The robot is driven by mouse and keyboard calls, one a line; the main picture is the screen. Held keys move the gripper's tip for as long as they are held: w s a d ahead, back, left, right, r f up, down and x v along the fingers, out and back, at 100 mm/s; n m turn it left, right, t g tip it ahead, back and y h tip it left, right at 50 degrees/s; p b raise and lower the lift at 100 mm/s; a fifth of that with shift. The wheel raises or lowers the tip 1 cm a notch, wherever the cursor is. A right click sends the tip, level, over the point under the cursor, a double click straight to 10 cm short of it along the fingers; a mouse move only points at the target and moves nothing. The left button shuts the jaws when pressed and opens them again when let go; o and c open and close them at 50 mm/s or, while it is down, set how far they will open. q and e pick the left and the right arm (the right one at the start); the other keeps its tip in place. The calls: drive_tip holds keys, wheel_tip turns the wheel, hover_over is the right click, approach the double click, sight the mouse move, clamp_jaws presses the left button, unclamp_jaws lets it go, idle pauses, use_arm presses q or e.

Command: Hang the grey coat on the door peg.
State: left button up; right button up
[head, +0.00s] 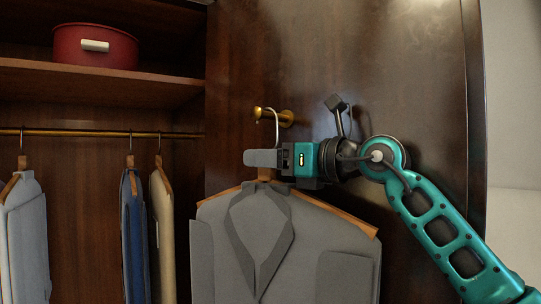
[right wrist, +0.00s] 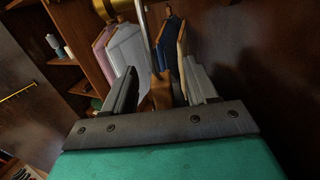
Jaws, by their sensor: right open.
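The grey coat (head: 262,245) is on a wooden hanger (head: 340,216) in front of the dark door. The hanger's metal hook (head: 276,132) reaches up to the brass door peg (head: 286,118) and appears to loop over it near its outer end. My right gripper (head: 262,158) is at the hanger's neck, just below the peg. In the right wrist view its fingers (right wrist: 160,88) are apart, with the wooden neck (right wrist: 161,96) between them. The peg also shows at the top of that view (right wrist: 105,10). My left gripper is out of view.
Several garments, including a blue one (head: 133,230) and a cream one (head: 162,235), hang from a brass rail (head: 80,133) at left. A red round box (head: 95,48) sits on the shelf (head: 100,80) above. The door (head: 380,60) is bare above the peg.

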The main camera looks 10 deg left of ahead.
drive_tip(key=b+v, duration=0.3)
drive_tip(key=v, duration=1)
drive_tip(key=shift+s+r, duration=0.1)
drive_tip(key=shift+r, duration=0.1)
